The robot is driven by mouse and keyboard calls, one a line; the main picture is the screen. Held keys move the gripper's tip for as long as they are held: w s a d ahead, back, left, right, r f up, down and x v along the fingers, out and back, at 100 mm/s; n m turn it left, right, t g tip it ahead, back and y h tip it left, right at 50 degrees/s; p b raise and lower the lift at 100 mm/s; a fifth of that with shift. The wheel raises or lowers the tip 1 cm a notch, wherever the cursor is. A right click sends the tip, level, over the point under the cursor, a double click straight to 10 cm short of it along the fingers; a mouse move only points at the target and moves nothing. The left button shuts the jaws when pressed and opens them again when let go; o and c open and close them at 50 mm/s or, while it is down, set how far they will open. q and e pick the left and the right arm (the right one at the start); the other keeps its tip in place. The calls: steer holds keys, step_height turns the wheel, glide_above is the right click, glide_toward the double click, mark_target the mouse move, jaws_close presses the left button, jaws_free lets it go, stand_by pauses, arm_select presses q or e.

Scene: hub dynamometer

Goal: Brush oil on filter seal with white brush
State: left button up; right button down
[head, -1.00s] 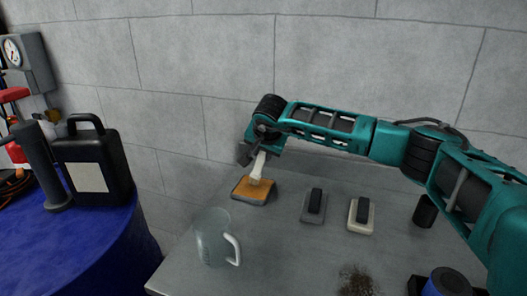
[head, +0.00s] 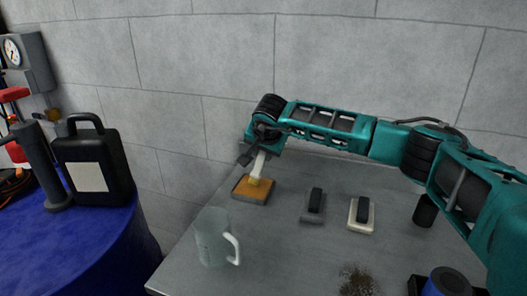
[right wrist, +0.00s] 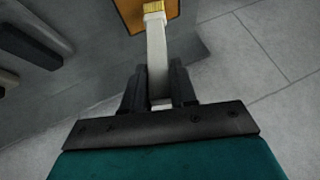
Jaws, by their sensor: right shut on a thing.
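My right gripper (head: 261,153) is shut on the handle of the white brush (head: 260,165). The brush points down, and its yellow bristles are at the shallow tray (head: 237,196) with an orange-brown surface, at the back left of the metal table. I cannot tell whether the bristles touch that surface. In the right wrist view the white brush (right wrist: 156,50) stands between the two dark fingers, bristles at the top edge over the orange surface. A blue-and-black cylinder (head: 449,283), perhaps the filter, is at the bottom right, partly cut off; its seal is not clear. My left gripper is not in view.
A clear jug (head: 212,240) stands near the table's left edge. A grey brush-like block (head: 313,207) and a white one (head: 361,215) lie mid-table. Dark debris (head: 357,281) lies in front. A black canister (head: 95,165) stands on the blue surface (head: 95,240) at left.

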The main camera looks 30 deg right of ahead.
steer(key=shift+r+p, duration=1.45)
steer(key=shift+r, duration=0.9)
steer(key=shift+r+p, duration=0.35)
steer(key=shift+r, duration=0.65)
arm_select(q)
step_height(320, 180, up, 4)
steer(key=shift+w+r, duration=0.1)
